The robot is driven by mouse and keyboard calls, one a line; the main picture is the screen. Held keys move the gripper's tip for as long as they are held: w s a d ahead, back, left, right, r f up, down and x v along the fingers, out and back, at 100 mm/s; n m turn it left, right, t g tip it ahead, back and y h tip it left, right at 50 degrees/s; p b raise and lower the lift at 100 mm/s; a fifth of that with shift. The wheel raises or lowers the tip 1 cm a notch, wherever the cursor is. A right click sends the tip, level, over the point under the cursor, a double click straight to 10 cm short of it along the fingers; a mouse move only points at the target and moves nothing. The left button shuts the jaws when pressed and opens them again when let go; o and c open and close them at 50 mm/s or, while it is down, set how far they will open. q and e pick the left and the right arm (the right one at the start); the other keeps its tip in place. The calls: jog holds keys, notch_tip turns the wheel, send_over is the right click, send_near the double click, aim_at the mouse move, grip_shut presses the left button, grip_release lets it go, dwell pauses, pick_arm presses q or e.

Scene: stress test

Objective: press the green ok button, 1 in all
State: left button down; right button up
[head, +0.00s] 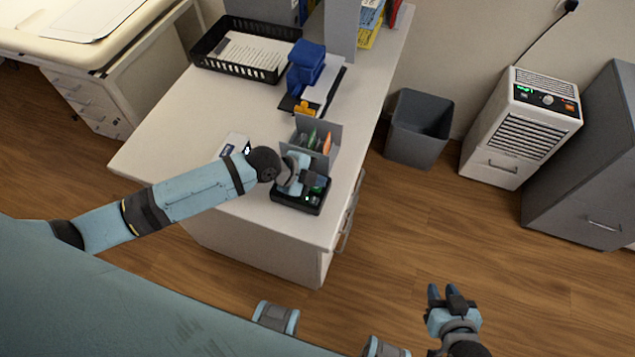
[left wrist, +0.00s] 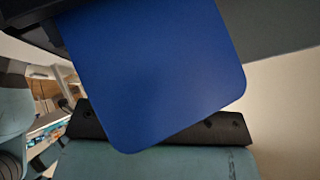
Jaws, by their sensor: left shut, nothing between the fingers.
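A small black device (head: 284,201) sits near the front right edge of the white desk. Small green spots (head: 317,190) show on its top, beside my left gripper. I cannot tell which one is the ok button, as the gripper hides part of the device. My left gripper (head: 309,184) is shut and empty, right over the device; whether it touches is not clear. The left wrist view is mostly filled by a close blue panel (left wrist: 155,75), and the button does not show there. My right gripper (head: 443,291) is open and empty, over the floor away from the desk.
A grey organiser (head: 327,158) with pens stands just behind the device. A white card-like item (head: 233,143) lies to its left. A blue object (head: 306,68) and a black tray (head: 213,50) are further back. A grey bin (head: 418,128) stands right of the desk (head: 180,140).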

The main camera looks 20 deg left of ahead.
pick_arm(q)
jog(key=shift+f, duration=0.25)
dwell(0.4)
jog(key=shift+r+p, duration=0.55)
jog(key=shift+r, duration=0.25)
notch_tip(320, 180, up, 5)
jog(key=p, duration=0.4)
jog(key=shift+r, duration=0.1)
dwell(0.6)
